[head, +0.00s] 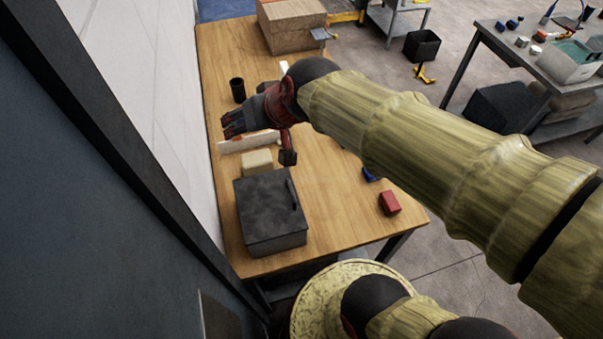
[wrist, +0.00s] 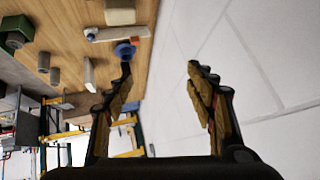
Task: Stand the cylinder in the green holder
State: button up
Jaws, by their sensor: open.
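My gripper (head: 260,140) is over the left part of the wooden table, its fingers spread. In the wrist view the open gripper (wrist: 160,75) has nothing between its fingertips, with pale wall behind. A dark green block (wrist: 16,32), seemingly the green holder, is at the upper left of the wrist view; my arm appears to hide it in the head view. Two grey cylinders (wrist: 54,77) (wrist: 43,62) stand near it. A black upright cylinder (head: 238,90) stands near the wall, beyond my gripper. I cannot tell which cylinder the task means.
A dark lidded box (head: 270,215), cream block (head: 256,161) and white bar (head: 240,143) lie along the table's left side. A red block (head: 389,203) is near the front right. A blue round piece (wrist: 125,50) is beside one finger. A wooden box (head: 292,25) stands at the back.

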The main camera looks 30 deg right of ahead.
jog(key=s+d+f+g+h, duration=0.1)
jog(key=s+d, duration=0.1)
jog(key=s, duration=0.5)
jog(key=s+d+f+n+g+h, duration=0.1)
jog(key=s+d+f, duration=0.1)
jog(key=s, duration=0.6)
jog(key=shift+f+g, duration=0.15)
jog(key=shift+g, duration=0.25)
